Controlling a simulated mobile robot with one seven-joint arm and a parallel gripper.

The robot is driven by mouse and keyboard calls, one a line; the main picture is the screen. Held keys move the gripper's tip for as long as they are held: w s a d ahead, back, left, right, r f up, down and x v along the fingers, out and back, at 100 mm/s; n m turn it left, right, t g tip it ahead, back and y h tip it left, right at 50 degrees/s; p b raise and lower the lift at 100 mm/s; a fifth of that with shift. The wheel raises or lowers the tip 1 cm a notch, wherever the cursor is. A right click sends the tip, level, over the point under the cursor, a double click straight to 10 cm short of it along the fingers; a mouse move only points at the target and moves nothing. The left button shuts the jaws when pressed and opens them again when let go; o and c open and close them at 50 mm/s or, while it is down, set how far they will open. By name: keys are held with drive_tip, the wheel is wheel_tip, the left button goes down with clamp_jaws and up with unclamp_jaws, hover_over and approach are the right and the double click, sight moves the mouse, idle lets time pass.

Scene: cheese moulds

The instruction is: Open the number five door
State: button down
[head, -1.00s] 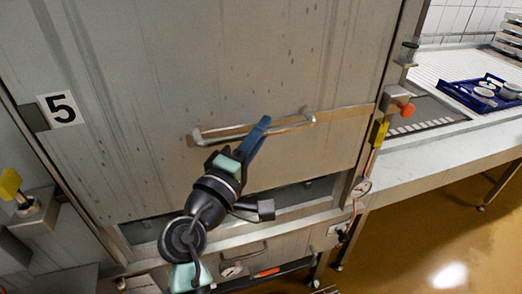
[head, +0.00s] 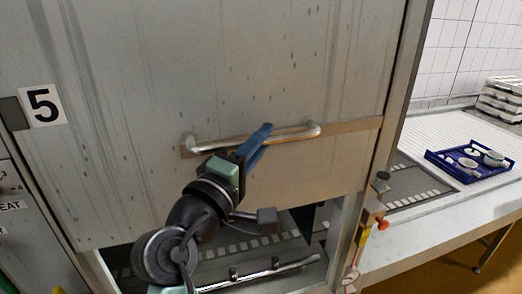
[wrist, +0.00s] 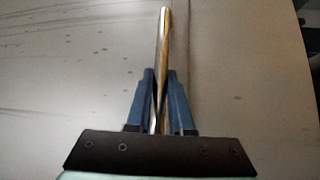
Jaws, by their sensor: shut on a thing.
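The number five door (head: 150,80) is a large grey metal panel, with a white plate marked 5 (head: 44,105) at its left edge. Its horizontal bar handle (head: 296,134) is near the lower edge. My gripper (head: 262,136) is shut on the handle, right of the bar's middle. In the wrist view the blue fingers of my gripper (wrist: 160,82) stand on both sides of the handle (wrist: 164,40). Below the door's lower edge there is an open gap (head: 285,240) showing a surface with pale slots inside. My arm hides part of the gap.
An orange-red knob (head: 383,224) and fittings stick out at the right door post. A white counter (head: 440,215) to the right holds a blue tray (head: 440,160) with white moulds. White stacked trays (head: 503,98) stand behind it.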

drive_tip(key=shift+r+p, duration=0.4)
drive_tip(key=shift+r, duration=0.8)
drive_tip(key=c, duration=0.8)
unclamp_jaws()
drive_tip(key=shift+f, duration=0.1)
drive_tip(key=shift+f, duration=0.1)
drive_tip(key=shift+s+a+f, duration=0.1)
drive_tip(key=shift+s+a, duration=0.05)
drive_tip(key=shift+s, duration=0.05)
drive_tip(key=b+v, duration=0.5)
drive_tip(key=v, duration=0.7)
drive_tip(key=shift+s+a+b, duration=0.1)
drive_tip(key=shift+s+b, duration=0.2)
drive_tip(key=shift+b, duration=0.05)
